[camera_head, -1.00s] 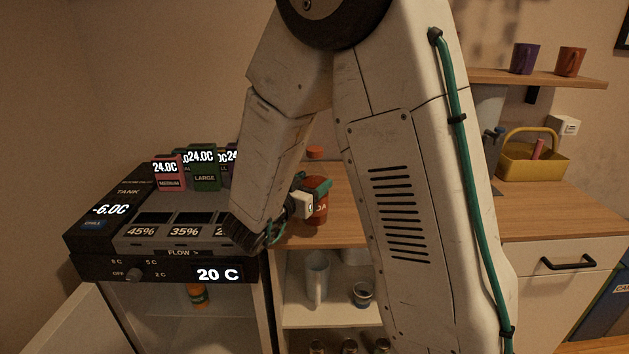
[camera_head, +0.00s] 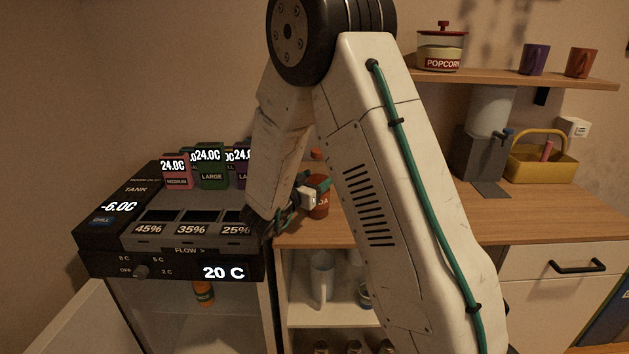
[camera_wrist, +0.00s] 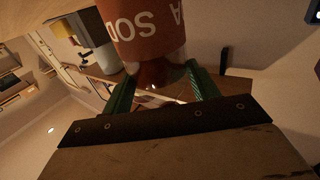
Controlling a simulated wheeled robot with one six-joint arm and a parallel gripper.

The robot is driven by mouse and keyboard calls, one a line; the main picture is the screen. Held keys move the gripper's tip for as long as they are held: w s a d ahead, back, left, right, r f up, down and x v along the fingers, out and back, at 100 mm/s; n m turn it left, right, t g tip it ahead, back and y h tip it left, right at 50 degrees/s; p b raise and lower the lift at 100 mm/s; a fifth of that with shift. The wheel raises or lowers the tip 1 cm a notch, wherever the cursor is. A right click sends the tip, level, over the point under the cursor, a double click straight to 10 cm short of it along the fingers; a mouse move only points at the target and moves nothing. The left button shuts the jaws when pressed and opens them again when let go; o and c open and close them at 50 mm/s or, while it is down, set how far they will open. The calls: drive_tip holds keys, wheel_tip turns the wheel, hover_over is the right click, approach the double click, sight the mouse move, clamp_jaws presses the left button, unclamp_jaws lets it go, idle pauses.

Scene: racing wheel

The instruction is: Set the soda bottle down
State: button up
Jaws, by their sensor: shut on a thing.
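The soda bottle (camera_head: 319,203) is red-brown with an orange cap and pale lettering. In the head view it is upright at the wooden counter, partly hidden by my gripper and arm. My gripper (camera_head: 312,189) reaches it from the left with its green fingers at the bottle. In the wrist view the soda bottle (camera_wrist: 146,30) fills the top middle, and the fingers of my gripper (camera_wrist: 160,80) lie on both sides of it, shut on it. I cannot tell whether the bottle's base touches the counter.
A black dispenser unit (camera_head: 180,215) with several labelled boxes stands left of the bottle. The wooden counter (camera_head: 430,220) is mostly clear to the right, up to a yellow basket (camera_head: 541,163). Below is an open shelf with a white pitcher (camera_head: 321,278).

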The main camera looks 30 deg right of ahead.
drive_tip(key=shift+f, duration=0.1)
drive_tip(key=o, duration=1.3)
